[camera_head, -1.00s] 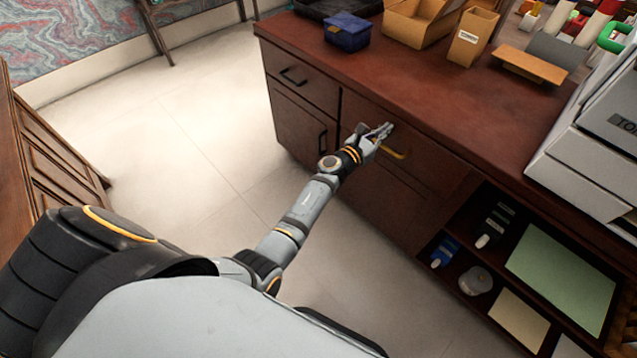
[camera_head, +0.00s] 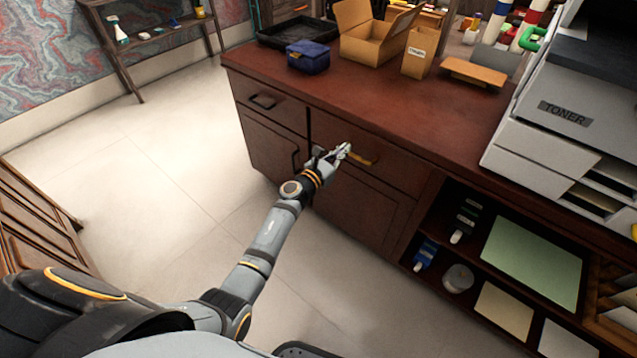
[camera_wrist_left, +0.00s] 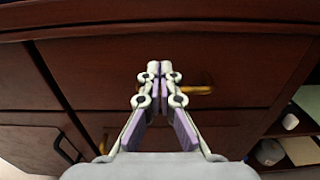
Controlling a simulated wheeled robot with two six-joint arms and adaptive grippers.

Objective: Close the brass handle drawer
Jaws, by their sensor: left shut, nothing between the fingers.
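The brass handle drawer (camera_head: 395,167) is in the upper middle of the dark red-brown cabinet; its front looks about flush with the cabinet face. Its brass handle (camera_head: 361,159) shows just right of my left gripper (camera_head: 341,152). In the left wrist view the drawer front (camera_wrist_left: 230,62) lies straight ahead, and the handle (camera_wrist_left: 198,90) shows just right of and behind the fingertips. My left gripper (camera_wrist_left: 160,72) is shut and empty, its fingertips at or very near the drawer front; I cannot tell whether they touch it. My right gripper is not in view.
The cabinet top holds a blue box (camera_head: 308,56), an open cardboard box (camera_head: 370,45) and a toner printer (camera_head: 560,110). A dark-handled drawer (camera_head: 268,103) is at left. Open shelves (camera_head: 480,235) are at lower right. The pale floor (camera_head: 150,170) at left is clear.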

